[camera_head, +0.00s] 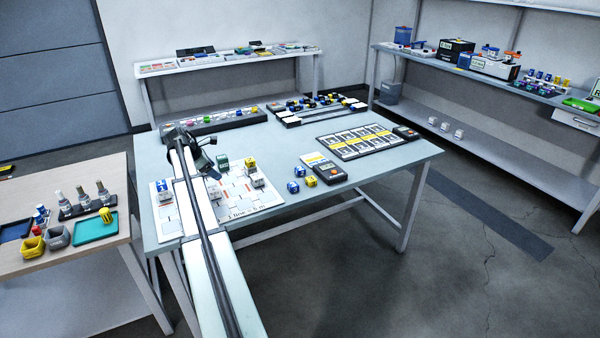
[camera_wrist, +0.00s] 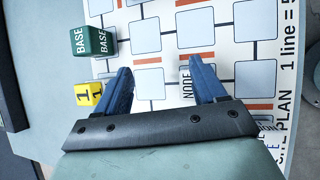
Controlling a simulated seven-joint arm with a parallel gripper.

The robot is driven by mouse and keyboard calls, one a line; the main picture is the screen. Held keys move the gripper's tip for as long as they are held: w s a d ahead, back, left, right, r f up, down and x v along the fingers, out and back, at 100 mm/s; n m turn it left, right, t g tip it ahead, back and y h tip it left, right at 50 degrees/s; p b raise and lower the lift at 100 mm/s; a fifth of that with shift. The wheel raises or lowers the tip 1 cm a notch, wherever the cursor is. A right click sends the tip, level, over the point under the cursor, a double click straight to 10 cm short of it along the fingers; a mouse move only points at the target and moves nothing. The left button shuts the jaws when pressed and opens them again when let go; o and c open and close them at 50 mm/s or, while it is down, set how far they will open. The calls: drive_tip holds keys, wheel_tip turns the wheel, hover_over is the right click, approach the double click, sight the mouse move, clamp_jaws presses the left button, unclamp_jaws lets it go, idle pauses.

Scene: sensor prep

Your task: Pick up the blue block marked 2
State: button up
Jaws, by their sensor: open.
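Two blue blocks stand on the main table in the head view, one at the front (camera_head: 293,187) and one behind it (camera_head: 299,171); their marks are too small to read, so I cannot tell which bears a 2. My gripper (camera_head: 212,172) is left of them, above the printed plan sheet (camera_head: 268,203). In the wrist view my gripper (camera_wrist: 160,70) is open, with two blue fingers spread over the sheet and nothing between them. No blue block shows in the wrist view.
A green BASE block (camera_wrist: 94,41) and a yellow block marked 1 (camera_wrist: 89,93) are left of my fingers in the wrist view. A panel tray (camera_head: 360,141) lies behind.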

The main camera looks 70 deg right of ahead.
drive_tip(key=s+d+r+y, duration=0.2)
drive_tip(key=s+d+r, duration=0.1)
drive_tip(key=s+d, duration=0.9)
drive_tip(key=y, duration=0.2)
approach(300, 168)
drive_tip(key=x, duration=0.4)
drive_tip(key=shift+w+a, duration=0.2)
drive_tip(key=shift+x, duration=2.65)
drive_tip(key=shift+s+d+r, duration=0.1)
drive_tip(key=shift+s, duration=0.05)
drive_tip(key=c, duration=1.1)
drive_tip(key=shift+r, duration=0.1)
